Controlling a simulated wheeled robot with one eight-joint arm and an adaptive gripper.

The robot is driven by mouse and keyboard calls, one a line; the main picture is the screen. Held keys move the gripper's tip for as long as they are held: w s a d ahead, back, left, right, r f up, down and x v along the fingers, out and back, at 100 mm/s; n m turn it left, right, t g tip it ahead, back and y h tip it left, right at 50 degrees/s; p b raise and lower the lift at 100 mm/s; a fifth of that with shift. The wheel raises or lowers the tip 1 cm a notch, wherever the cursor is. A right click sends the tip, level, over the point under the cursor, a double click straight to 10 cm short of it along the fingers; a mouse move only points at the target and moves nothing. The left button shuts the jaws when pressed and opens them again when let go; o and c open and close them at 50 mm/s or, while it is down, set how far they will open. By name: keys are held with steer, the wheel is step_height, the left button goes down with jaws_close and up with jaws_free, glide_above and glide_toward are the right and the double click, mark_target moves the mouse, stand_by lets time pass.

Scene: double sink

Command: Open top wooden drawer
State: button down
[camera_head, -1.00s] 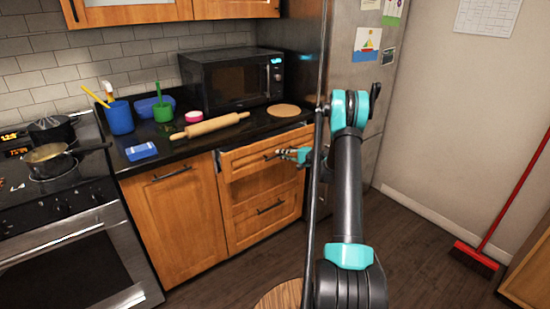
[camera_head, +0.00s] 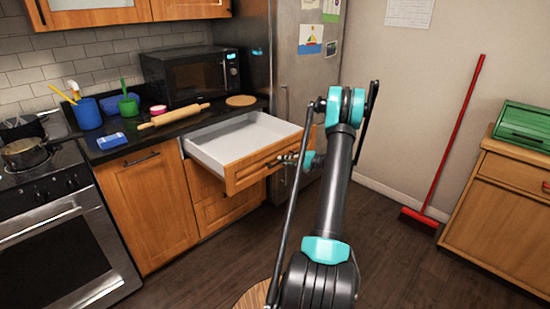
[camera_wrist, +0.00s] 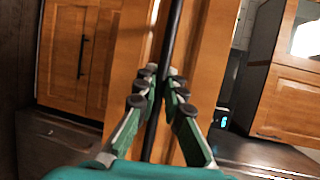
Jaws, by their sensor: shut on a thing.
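The top wooden drawer (camera_head: 262,168) is pulled well out from the counter, and its white interior (camera_head: 240,140) looks empty. My gripper (camera_head: 290,158) is at the drawer's front, at its dark bar handle. In the wrist view my gripper (camera_wrist: 156,88) has its fingers on both sides of the black handle (camera_wrist: 171,45), shut on it. The orange wood of the drawer front (camera_wrist: 208,60) lies right behind the handle. In the head view the fingers hide part of the handle.
A lower drawer (camera_head: 225,208) and a cabinet door (camera_head: 150,205) are shut. The counter holds a rolling pin (camera_head: 174,115), a microwave (camera_head: 190,75) and cups. A fridge stands right of the drawer. A red broom (camera_head: 447,150) leans on the wall. The floor in front is mostly clear.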

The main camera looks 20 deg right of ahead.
steer(key=shift+s+d, duration=0.45)
steer(key=shift+s, duration=0.35)
steer(key=shift+s+d, duration=0.4)
steer(key=shift+s, duration=0.35)
steer(key=c, duration=1.6)
jaws_free()
steer(key=v, duration=1.2)
